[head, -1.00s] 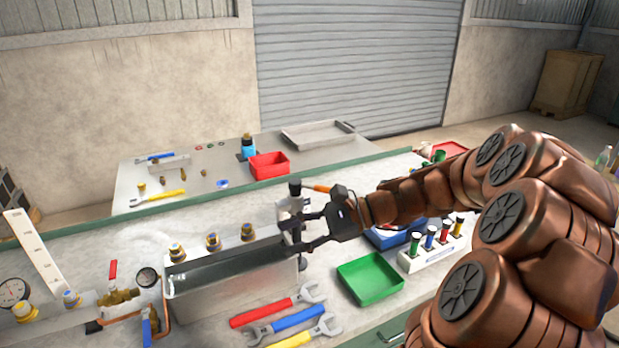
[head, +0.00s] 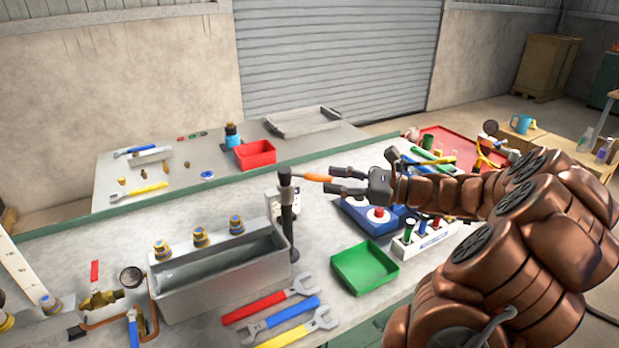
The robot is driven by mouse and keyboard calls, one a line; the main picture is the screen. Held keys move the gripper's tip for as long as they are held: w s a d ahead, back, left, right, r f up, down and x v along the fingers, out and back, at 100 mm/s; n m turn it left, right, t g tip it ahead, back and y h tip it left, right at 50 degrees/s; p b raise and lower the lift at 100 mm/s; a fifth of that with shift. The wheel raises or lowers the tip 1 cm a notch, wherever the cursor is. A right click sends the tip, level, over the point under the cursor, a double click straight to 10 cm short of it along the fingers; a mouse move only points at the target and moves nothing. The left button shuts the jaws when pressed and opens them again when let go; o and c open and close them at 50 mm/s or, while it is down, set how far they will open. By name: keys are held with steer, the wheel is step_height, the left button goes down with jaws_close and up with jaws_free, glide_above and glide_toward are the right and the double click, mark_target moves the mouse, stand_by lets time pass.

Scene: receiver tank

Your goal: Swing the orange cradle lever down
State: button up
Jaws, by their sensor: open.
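The orange lever (head: 314,177) sticks out to the right, roughly level, from the top of a dark upright post (head: 287,222) with a pale block behind it. The post stands at the right end of the grey metal trough (head: 218,280). My gripper (head: 332,181) comes in from the right with its two dark fingers open. The fingertips are at the lever's free right end, one slightly above and one slightly below it in the picture. I cannot tell whether they touch it.
A green tray (head: 365,268) and a blue box with a red knob (head: 378,213) lie below my gripper. Red, blue and yellow wrenches (head: 290,318) lie in front of the trough. A rack of coloured plugs (head: 425,238) stands to the right. Brass fittings (head: 200,237) line the trough's back.

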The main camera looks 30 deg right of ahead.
mark_target(312, 177)
steer(key=p+x, duration=0.1)
steer(key=x, duration=0.5)
steer(key=shift+w+a, duration=0.15)
jaws_close()
stand_by(0.6)
